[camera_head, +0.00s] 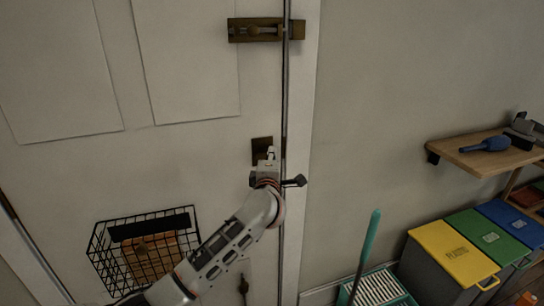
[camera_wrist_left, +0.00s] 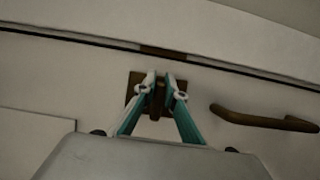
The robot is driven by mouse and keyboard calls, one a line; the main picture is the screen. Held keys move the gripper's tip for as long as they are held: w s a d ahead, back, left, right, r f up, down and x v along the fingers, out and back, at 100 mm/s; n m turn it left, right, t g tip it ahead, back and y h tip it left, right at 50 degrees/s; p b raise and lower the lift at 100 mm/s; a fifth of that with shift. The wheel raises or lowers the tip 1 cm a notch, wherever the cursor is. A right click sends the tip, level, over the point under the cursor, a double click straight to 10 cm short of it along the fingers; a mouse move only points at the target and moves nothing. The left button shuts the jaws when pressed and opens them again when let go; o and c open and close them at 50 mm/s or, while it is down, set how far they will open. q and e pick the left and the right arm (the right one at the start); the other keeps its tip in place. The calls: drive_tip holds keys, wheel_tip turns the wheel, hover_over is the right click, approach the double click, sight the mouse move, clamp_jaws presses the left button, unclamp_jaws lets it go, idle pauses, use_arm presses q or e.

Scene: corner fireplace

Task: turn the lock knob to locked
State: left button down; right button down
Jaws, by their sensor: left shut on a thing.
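The lock knob (camera_wrist_left: 158,98) is a small brown piece on a dark square plate (camera_head: 261,145) on the white door, near the door's right edge in the head view. My left gripper (camera_head: 270,155) reaches up to the plate, and its body hides the knob in the head view. In the left wrist view, the two fingertips of my left gripper (camera_wrist_left: 160,88) stand on either side of the knob and are shut on it. The knob's long side runs roughly in line with the fingers in that view. My right gripper is not in view.
A brass slide bolt (camera_head: 262,30) is higher on the door, and a dark handle (camera_wrist_left: 265,119) is beside the lock. A wire basket (camera_head: 100,240) hangs on the door. Right of the door are a wooden shelf (camera_head: 490,158), coloured bins (camera_head: 455,252) and a green-handled tool (camera_head: 366,250).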

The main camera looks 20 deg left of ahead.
use_arm(q)
drive_tip(key=c, duration=2.1)
unclamp_jaws()
drive_tip(key=v, duration=1.2)
